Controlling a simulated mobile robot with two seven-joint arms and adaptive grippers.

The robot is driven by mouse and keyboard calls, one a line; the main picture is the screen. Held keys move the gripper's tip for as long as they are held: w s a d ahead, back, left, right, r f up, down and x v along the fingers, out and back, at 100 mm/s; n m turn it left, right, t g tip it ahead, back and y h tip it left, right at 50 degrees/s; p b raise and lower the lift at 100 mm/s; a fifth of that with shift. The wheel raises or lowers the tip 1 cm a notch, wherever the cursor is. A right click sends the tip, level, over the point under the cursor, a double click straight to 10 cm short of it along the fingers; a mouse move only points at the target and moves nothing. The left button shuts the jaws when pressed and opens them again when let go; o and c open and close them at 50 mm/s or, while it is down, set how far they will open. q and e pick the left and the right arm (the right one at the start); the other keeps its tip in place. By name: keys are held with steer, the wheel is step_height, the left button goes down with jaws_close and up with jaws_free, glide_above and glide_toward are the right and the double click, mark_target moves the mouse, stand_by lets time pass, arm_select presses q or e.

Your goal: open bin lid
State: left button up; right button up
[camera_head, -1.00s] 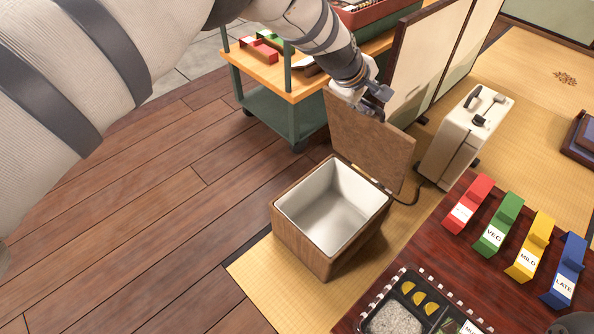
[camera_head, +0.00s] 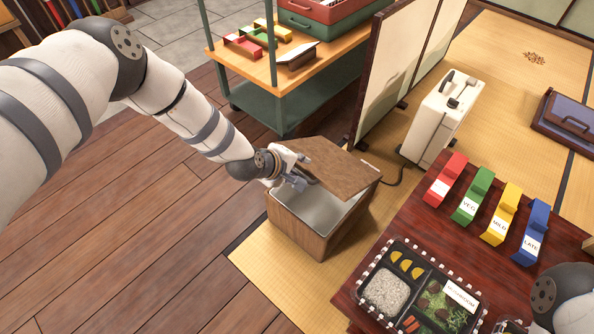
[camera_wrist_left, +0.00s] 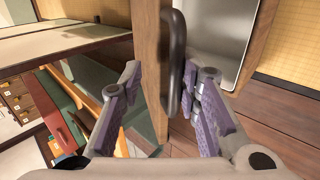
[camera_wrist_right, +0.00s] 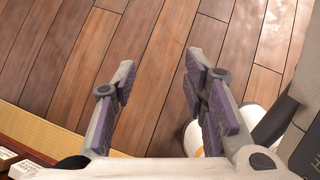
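The wooden bin (camera_head: 297,226) stands on the tatami edge with its pale inside partly showing. Its brown lid (camera_head: 338,172) is tilted over the opening, raised at the side nearest my left gripper. My left gripper (camera_head: 300,176) is at the lid's raised edge. In the left wrist view the lid (camera_wrist_left: 149,60) and a dark bar handle (camera_wrist_left: 174,60) lie between the spread fingers of the left gripper (camera_wrist_left: 163,108). Contact there is unclear. My right gripper (camera_wrist_right: 160,85) is open and empty above the wooden floor, away from the bin.
A green cart (camera_head: 285,103) stands behind the bin. A folding screen (camera_head: 393,75) and a white appliance (camera_head: 437,115) are behind and right. A dark red table (camera_head: 420,228) with a bento box (camera_head: 420,290) and coloured labelled blocks is at right. Floor left of the bin is clear.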

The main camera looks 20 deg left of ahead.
arm_select(q)
steer(key=shift+s+f, duration=0.1)
arm_select(e)
steer(key=shift+f, duration=0.1)
arm_select(q)
steer(key=shift+s+a+r+p, duration=0.1)
steer(key=shift+r+p, duration=0.2)
steer(key=shift+p+v, duration=0.7)
steer(key=shift+v, duration=0.1)
steer(key=p+v, duration=0.9)
steer(key=v, duration=0.2)
steer(key=shift+s+a, duration=0.2)
steer(key=shift+s, duration=0.35)
arm_select(e)
steer(key=w+r+t, duration=0.2)
steer(key=w+r, duration=0.4)
steer(key=r, duration=0.2)
steer(key=shift+w, duration=0.35)
steer(key=shift+d, duration=0.1)
